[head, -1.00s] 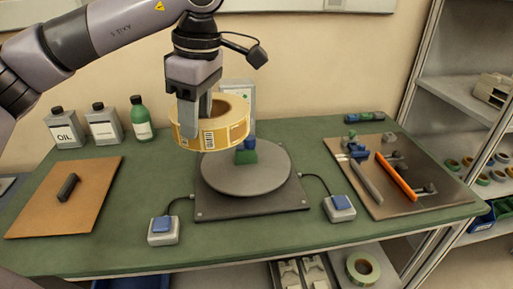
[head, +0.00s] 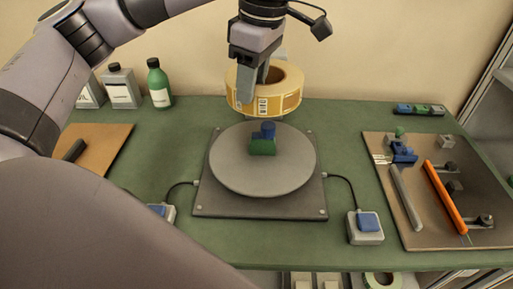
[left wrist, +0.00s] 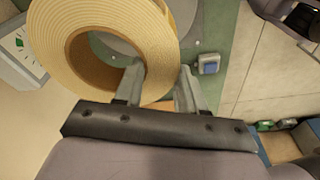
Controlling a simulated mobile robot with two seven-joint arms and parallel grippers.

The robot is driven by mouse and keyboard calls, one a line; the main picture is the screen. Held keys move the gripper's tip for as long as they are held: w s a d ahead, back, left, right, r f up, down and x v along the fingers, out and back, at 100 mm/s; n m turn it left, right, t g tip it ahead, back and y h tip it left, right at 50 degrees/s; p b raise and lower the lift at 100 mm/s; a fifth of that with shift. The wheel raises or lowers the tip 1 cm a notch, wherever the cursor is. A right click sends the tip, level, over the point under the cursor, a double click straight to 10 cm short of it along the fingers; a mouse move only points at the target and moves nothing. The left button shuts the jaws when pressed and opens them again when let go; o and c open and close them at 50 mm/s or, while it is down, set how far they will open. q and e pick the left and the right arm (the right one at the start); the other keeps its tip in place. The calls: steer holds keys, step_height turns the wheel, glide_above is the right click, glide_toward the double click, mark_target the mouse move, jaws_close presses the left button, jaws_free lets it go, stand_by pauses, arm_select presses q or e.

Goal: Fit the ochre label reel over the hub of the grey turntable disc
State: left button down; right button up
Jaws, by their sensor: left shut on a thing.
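The ochre label reel (head: 291,97) has printed labels on its outer side and a wide hole. My left gripper (head: 258,88) is shut on its ring wall, one finger in the hole and one outside; the left wrist view shows the reel (left wrist: 155,45) and the fingers (left wrist: 160,85). The reel hangs roughly level, clear of the grey turntable disc (head: 290,178). The hub (head: 263,147), a green block with a blue top, stands on the disc just below the reel in the head view. I cannot tell exactly how far above or behind it the reel is.
The disc sits on a dark base plate (head: 205,205) with a blue-buttoned switch box (head: 365,227) on a cable. At right, a tool board (head: 408,238) holds an orange bar (head: 440,195). Bottles (head: 159,84) stand at the back left. The green table (head: 345,130) is clear between.

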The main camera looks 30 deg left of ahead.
mark_target(264, 91)
arm_select(q)
step_height(264, 91, down, 16)
steer(key=shift+w+r, duration=0.1)
steer(key=shift+r, duration=0.15)
stand_by(0.3)
steer(key=shift+f+b, duration=0.3)
steer(key=shift+b, duration=0.05)
steer(key=c, duration=0.9)
jaws_free()
steer(key=shift+c, duration=0.2)
steer(key=shift+r, duration=0.15)
steer(key=shift+r+p, duration=0.25)
steer(key=shift+p, duration=0.2)
steer(key=r, duration=0.4)
steer(key=d+r, duration=0.1)
steer(key=r, duration=0.2)
steer(key=r+b, duration=0.1)
steer(key=r, duration=0.3)
steer(key=shift+w+d+r, duration=0.1)
steer(key=shift+d+r, duration=0.25)
steer(key=shift+d, duration=0.05)
steer(key=shift+f, duration=0.1)
